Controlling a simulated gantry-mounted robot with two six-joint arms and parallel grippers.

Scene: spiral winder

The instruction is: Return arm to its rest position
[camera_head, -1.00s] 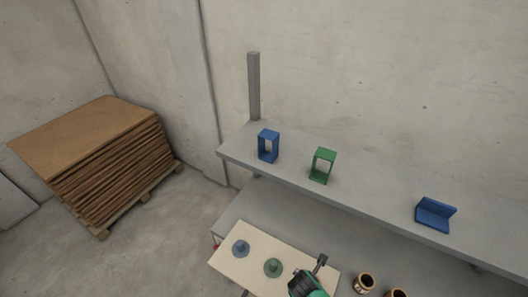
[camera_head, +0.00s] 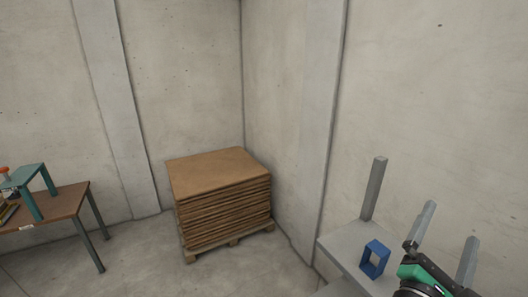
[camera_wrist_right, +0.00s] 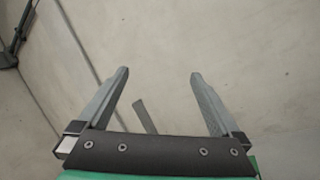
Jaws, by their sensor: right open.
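My right gripper (camera_head: 450,223) is raised at the lower right of the head view, with its two grey fingers apart and pointing up. It also shows in the right wrist view (camera_wrist_right: 158,74), open, with nothing between the fingers but the concrete wall behind. A blue rectangular frame (camera_head: 375,259) stands on the grey shelf (camera_head: 346,241) to the left of this gripper, apart from it in the picture. My left gripper is not in view.
A stack of brown sheets (camera_head: 222,199) lies on a pallet in the corner. A brown-topped table (camera_head: 62,204) with a teal stand (camera_head: 34,188) is at the left. A grey post (camera_head: 374,188) rises from the shelf. The floor between table and pallet is clear.

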